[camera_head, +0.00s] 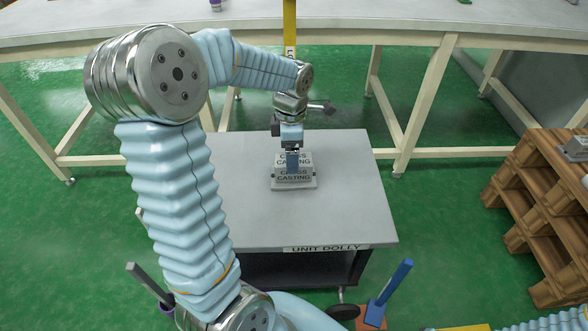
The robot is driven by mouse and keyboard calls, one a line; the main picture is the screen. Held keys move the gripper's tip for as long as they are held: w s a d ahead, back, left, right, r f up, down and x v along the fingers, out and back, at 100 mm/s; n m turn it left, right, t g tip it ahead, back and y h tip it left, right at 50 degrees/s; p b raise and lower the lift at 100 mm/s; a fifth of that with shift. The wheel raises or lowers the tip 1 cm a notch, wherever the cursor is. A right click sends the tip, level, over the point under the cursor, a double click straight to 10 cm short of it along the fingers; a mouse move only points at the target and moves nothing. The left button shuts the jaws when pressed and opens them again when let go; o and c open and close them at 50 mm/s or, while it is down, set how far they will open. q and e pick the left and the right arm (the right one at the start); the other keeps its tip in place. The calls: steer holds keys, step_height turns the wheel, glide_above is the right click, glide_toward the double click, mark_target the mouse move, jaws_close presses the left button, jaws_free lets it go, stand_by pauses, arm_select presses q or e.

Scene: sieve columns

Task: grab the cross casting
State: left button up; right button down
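The cross casting (279,183) is a small grey block with CROSS CASTING labels, sitting on the grey top of the unit dolly (240,215). My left arm reaches in from the left and bends down over the dolly. My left gripper (292,165) points down at the casting, its blue finger overlapping the labels in the middle. The finger hides part of the block, and I cannot tell whether the gripper is open or closed on it. My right gripper is not in view; only part of a blue sleeved arm shows at the bottom right.
A long workbench (440,20) runs across the back. Wooden pallets (545,205) with grey parts on top stand at the right. A blue upright bar (391,288) stands in front of the dolly. The dolly top around the casting is clear.

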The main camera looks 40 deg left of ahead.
arm_select(q)
steer(key=f, duration=0.5)
steer(key=shift+d, duration=0.3)
steer(key=c, duration=1.4)
steer(key=shift+c, duration=0.5)
steer(key=shift+r, duration=0.15)
